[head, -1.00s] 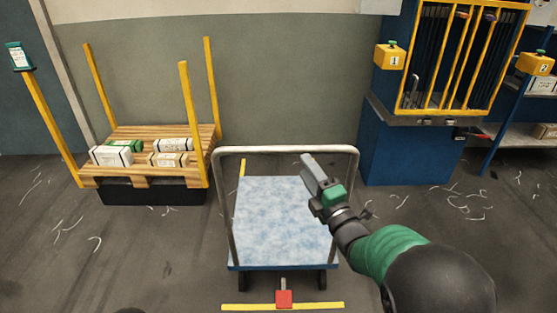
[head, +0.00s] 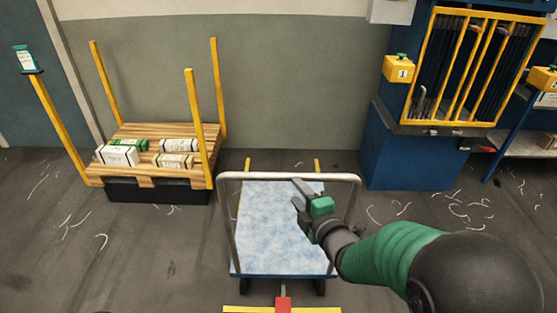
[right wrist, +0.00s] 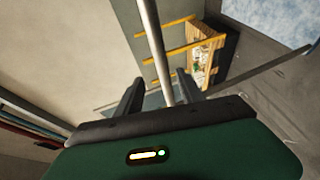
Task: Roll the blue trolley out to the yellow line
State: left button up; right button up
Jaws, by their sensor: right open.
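The blue trolley (head: 283,225) stands in the middle of the head view, with a pale blue deck and a grey hoop handle (head: 240,176). A yellow line (head: 245,309) lies on the floor just in front of its near edge. A red block (head: 283,304) on a short stem overlaps that line in the picture. My right gripper (head: 297,192) is open, close to the handle's top bar. In the right wrist view, a grey bar (right wrist: 153,45) runs between the open fingers (right wrist: 160,92); contact cannot be told. My left gripper is out of view.
A wooden pallet (head: 130,172) with yellow posts and boxes stands at the left. A blue cabinet (head: 415,160) with a yellow barred front stands at the right, near yellow box 1 (head: 398,69). Two yellow floor marks (head: 247,163) show behind the trolley. Pale scraps litter the floor.

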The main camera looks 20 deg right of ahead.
aim_at(285, 174)
jog(key=x, duration=0.8)
jog(key=d+b+x, duration=0.1)
jog(key=x, duration=0.2)
jog(key=shift+w+d+f, duration=0.1)
jog(key=shift+w+f, duration=0.25)
jog(key=shift+w, duration=0.4)
jog(key=shift+d, duration=0.3)
jog(key=c, duration=0.5)
jog(key=shift+a, duration=0.25)
grip_shut()
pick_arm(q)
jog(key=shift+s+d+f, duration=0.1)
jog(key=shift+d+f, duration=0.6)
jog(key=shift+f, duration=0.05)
pick_arm(e)
jog(key=shift+f, duration=0.1)
